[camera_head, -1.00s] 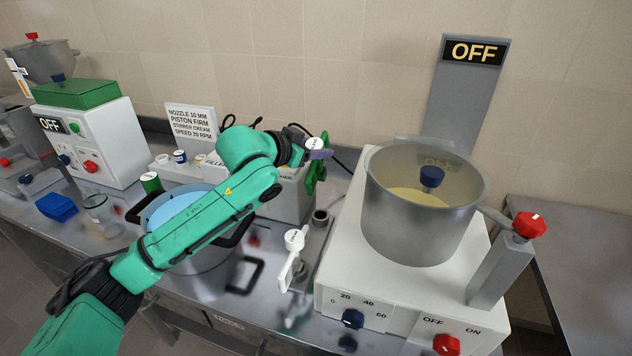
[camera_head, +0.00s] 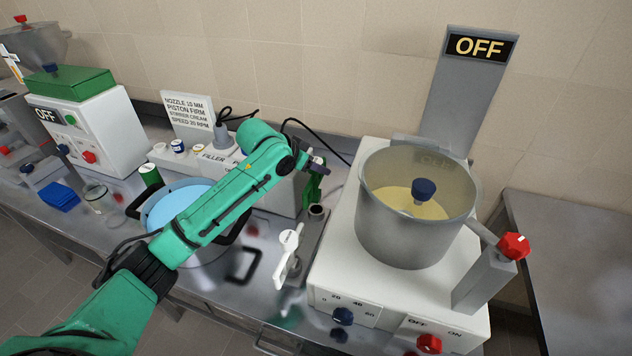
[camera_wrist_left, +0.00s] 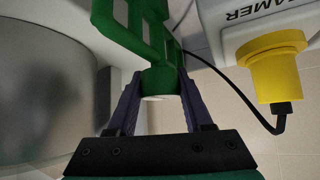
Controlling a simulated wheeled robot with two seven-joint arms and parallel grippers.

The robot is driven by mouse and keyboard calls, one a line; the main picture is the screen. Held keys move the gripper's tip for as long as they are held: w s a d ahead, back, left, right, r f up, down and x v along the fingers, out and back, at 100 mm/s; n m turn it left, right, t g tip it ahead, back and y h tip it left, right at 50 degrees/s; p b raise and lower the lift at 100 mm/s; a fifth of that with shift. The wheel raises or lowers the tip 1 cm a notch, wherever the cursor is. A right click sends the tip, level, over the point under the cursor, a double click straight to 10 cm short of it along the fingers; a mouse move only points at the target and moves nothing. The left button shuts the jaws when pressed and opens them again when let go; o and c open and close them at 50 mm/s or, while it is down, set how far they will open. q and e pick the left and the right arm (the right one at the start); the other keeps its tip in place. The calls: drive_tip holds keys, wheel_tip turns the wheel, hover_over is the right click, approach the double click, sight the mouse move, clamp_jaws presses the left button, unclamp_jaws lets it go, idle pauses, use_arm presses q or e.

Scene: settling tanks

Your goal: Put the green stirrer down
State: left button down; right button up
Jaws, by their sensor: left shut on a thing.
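The green stirrer (camera_head: 312,188) is a flat, slotted paddle. My left gripper (camera_head: 316,164) is shut on its round stem end, and the paddle hangs below the fingers. The left wrist view shows the stirrer (camera_wrist_left: 155,45) between the two dark fingers (camera_wrist_left: 158,95), its paddle pointing away from the palm. In the head view the paddle is just above a small dark round socket (camera_head: 316,210) on the bench; I cannot tell whether they touch. My right gripper is not in view.
A steel pot (camera_head: 412,225) stands on the white machine to the right. A white stirrer (camera_head: 288,255) stands in front of the socket. The filler machine (camera_head: 270,190) is behind my arm, and a blue-filled pot (camera_head: 172,208) is left. A yellow plug (camera_wrist_left: 275,65) shows in the wrist view.

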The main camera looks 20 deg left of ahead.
sight(317, 184)
use_arm(q)
drive_tip(key=f, duration=0.4)
drive_tip(key=w+f+p, duration=0.1)
drive_tip(key=f, duration=0.1)
drive_tip(key=shift+d+f, duration=0.15)
drive_tip(key=shift+f, duration=0.25)
drive_tip(key=shift+s+f, duration=0.1)
drive_tip(key=shift+f, duration=0.1)
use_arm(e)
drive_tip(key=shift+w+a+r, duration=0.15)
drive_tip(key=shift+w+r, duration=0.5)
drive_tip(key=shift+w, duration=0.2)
use_arm(q)
drive_tip(key=shift+f, duration=0.1)
drive_tip(key=c, duration=0.6)
unclamp_jaws()
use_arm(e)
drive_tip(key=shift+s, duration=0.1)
